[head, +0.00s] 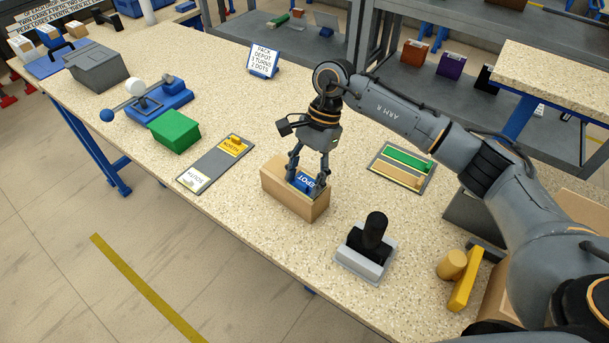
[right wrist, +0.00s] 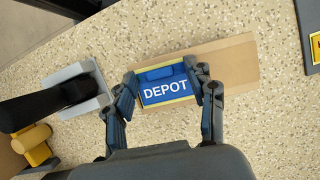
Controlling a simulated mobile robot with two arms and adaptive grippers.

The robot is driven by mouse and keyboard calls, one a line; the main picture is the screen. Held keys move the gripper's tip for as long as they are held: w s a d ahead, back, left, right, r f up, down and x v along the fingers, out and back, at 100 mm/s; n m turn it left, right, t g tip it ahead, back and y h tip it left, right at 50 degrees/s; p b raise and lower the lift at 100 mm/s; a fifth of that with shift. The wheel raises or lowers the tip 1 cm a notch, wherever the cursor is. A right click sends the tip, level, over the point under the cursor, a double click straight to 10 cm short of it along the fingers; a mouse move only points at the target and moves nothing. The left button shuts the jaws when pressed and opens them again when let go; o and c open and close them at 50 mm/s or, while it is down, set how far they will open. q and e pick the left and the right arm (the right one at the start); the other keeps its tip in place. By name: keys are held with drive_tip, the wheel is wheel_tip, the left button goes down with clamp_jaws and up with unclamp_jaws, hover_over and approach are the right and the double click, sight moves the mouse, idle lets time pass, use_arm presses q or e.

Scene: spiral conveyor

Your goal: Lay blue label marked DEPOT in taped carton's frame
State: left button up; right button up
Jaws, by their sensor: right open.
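The tan carton (head: 281,196) stands on the speckled bench top near its front edge. The blue label marked DEPOT (head: 304,182) lies on the carton's top. In the right wrist view the label (right wrist: 165,90) looks flat, with a thin yellow border of the frame (right wrist: 168,104) showing along its edge. My right gripper (head: 307,186) points down over the carton, its two fingers apart on either side of the label. The fingers also straddle the label in the right wrist view (right wrist: 163,76). They hide parts of its ends. My left gripper is not in view.
A grey tray (head: 212,166) with a yellow NORTH and a white SOUTH label lies left of the carton, near a green box (head: 174,131). A black-handled stamp (head: 374,236) and a yellow tool (head: 464,281) stand to the right. A sign (head: 264,60) stands behind.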

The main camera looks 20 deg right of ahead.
drive_tip(key=shift+r, duration=0.2)
drive_tip(key=v, duration=1.1)
drive_tip(key=shift+d+r, duration=0.15)
drive_tip(key=shift+r, duration=0.15)
drive_tip(key=shift+w, duration=0.1)
